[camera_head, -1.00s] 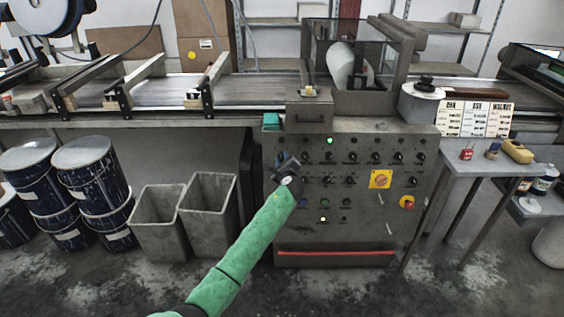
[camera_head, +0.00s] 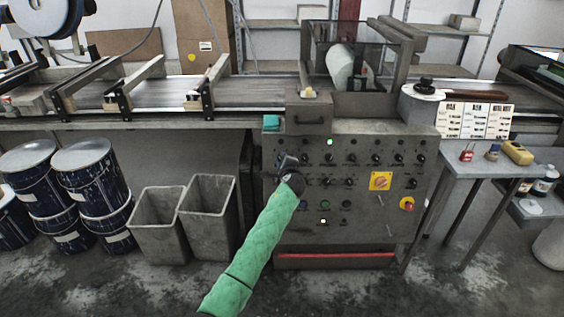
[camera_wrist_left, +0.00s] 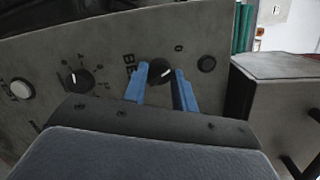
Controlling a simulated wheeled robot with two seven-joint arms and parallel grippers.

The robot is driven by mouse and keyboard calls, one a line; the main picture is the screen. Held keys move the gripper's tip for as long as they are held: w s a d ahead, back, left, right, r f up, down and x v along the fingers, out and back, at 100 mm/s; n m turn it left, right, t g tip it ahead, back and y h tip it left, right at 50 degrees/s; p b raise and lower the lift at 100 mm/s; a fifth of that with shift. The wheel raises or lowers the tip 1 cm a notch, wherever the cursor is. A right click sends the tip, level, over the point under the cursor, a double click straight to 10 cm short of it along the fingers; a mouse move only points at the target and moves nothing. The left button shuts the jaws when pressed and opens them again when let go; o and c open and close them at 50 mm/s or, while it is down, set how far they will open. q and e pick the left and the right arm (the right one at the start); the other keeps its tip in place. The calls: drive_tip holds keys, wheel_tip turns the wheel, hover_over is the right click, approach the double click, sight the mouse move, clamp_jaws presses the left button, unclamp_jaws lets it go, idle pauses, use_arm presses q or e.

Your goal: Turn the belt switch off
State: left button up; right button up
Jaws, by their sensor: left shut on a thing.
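The grey control panel (camera_head: 350,235) stands below the conveyor, with rows of knobs and buttons. My left gripper (camera_head: 284,160) is at the panel's upper left part and hides the switch there in the head view. In the left wrist view my left gripper (camera_wrist_left: 161,88) has its blue fingers on either side of a black knob, the belt switch (camera_wrist_left: 160,71). It is shut on this knob. Lettering starting "BE" and a "0" mark show beside the knob. A white pointer mark shows on it, but I cannot tell its exact setting. My right gripper is not in view.
Another black knob (camera_wrist_left: 79,80) and a white button (camera_wrist_left: 21,89) sit nearby on the panel. A red emergency button (camera_head: 408,203) is at the panel's right. Grey bins (camera_head: 160,222) and blue drums (camera_head: 88,180) stand to the left. A side table (camera_head: 470,165) is to the right.

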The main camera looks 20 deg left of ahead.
use_arm(q)
drive_tip(key=o, duration=1)
drive_tip(key=shift+a, duration=0.1)
drive_tip(key=shift+c, duration=0.2)
drive_tip(key=v, duration=0.7)
drive_tip(key=shift+s+b, duration=0.35)
drive_tip(key=shift+b, duration=0.1)
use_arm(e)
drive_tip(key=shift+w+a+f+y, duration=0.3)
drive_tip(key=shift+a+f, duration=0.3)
use_arm(q)
drive_tip(key=shift+r, duration=0.1)
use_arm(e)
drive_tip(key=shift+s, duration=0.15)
